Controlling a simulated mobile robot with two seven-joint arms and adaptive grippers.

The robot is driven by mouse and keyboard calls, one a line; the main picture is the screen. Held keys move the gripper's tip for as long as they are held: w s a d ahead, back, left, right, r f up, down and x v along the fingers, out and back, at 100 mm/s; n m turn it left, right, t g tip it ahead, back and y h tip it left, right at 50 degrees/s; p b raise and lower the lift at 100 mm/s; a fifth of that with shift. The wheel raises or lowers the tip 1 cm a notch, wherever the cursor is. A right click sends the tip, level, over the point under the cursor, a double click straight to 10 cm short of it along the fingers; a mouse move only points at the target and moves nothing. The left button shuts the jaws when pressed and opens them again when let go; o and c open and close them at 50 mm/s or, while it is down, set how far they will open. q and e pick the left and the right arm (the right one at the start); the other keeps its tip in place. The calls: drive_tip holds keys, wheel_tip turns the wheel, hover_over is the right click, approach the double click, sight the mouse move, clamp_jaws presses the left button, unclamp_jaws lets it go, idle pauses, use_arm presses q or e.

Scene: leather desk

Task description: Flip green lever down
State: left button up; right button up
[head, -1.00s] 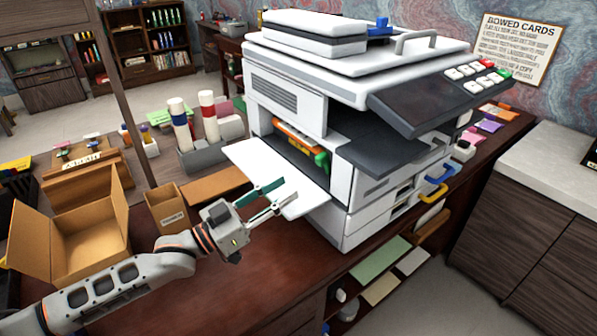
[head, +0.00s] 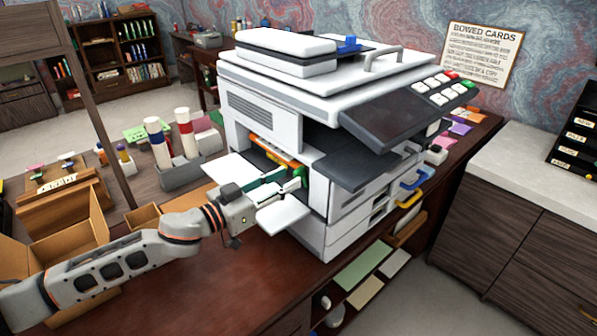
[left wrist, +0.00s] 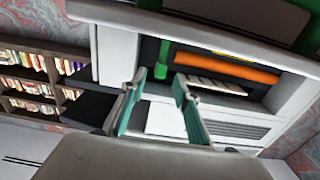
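The white copier (head: 262,108) has its front door (head: 283,214) open and hanging out flat. Inside the opening is a green lever (head: 299,169) beside an orange roller (head: 262,147). In the left wrist view the green lever (left wrist: 163,55) points up the picture, next to the orange roller (left wrist: 225,68). My left gripper (head: 288,181) is above the open door at the opening, its fingers partly hiding the lever. In the left wrist view the gripper (left wrist: 159,77) has its fingers apart, with the lever beyond and between their tips; contact is not clear. My right gripper is not in view.
The copier's dark output tray (head: 358,158) juts out just right of the opening. Open cardboard boxes (head: 62,225) stand at the left. A grey holder (head: 180,175) with marker-like tubes stands behind my arm. The front of the brown desk (head: 215,290) is clear.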

sight(294, 175)
use_arm(q)
drive_tip(key=x, duration=0.5)
clamp_jaws()
